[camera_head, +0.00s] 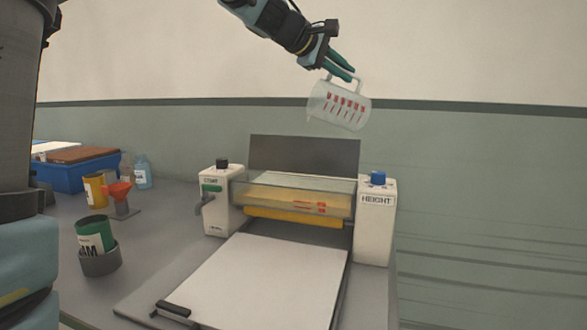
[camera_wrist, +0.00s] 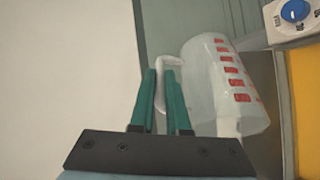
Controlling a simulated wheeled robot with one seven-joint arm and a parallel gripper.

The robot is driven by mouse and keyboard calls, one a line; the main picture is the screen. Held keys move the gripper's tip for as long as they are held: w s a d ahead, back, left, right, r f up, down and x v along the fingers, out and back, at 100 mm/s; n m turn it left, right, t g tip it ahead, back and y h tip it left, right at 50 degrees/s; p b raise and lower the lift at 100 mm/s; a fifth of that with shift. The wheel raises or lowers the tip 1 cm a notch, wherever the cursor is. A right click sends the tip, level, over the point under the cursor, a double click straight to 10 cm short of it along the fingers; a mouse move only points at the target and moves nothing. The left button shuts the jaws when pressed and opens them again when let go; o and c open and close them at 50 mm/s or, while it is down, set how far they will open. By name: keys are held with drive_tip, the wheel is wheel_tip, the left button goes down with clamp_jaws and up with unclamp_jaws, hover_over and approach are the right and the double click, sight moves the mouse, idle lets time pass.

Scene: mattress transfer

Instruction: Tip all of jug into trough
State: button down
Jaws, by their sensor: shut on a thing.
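The jug (camera_head: 340,105) is clear with red marks and is held in the air above and behind the trough, to the right of its middle. It is tilted, its lower left edge pointing down. My gripper (camera_head: 347,70) is shut on its handle. In the wrist view the green fingers of my gripper (camera_wrist: 162,90) close around the pale handle, with the jug (camera_wrist: 222,75) at their right. I see no liquid in the jug and no stream below it. The trough (camera_head: 270,187) is clear, with yellow content and red marks on its front.
The trough sits between two white posts, one with a green button (camera_head: 212,188), one with a blue knob (camera_head: 378,178). A white bed (camera_head: 262,280) lies in front.

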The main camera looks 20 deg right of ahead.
sight(358, 94)
drive_tip(key=shift+s+d+r+y+p, duration=0.15)
drive_tip(key=shift+d+r+y+p, duration=0.7)
drive_tip(key=shift+p, duration=2.7)
drive_tip(key=p, duration=0.4)
drive_tip(key=shift+s+d+m+y, duration=0.1)
drive_tip(key=shift+d+m+y, duration=0.05)
drive_tip(key=shift+m+y, duration=0.15)
drive_tip(key=p, duration=0.4)
drive_tip(key=shift+d+y, duration=0.35)
drive_tip(key=p, duration=0.5)
drive_tip(key=shift+s+d+f+y, duration=0.15)
drive_tip(key=shift+d+y, duration=0.15)
drive_tip(key=shift+y, duration=0.1)
drive_tip(key=shift+d+f, duration=0.15)
drive_tip(key=shift+f, duration=0.2)
drive_tip(key=shift+s+d+f+m+y, duration=0.1)
drive_tip(key=shift+d+f+m+y, duration=0.15)
drive_tip(key=shift+d+y, duration=0.25)
drive_tip(key=shift+s+d+f+m+y, duration=0.1)
drive_tip(key=shift+d+m+y, duration=0.2)
drive_tip(key=shift+y, duration=0.3)
drive_tip(key=s+d+f+m+t+y, duration=0.1)
drive_tip(key=d+f+t+y, duration=0.1)
drive_tip(key=d+f+y, duration=0.3)
drive_tip(key=shift+d+f+y, duration=0.4)
drive_tip(key=shift+d+y, duration=0.35)
drive_tip(key=shift+y, duration=0.25)
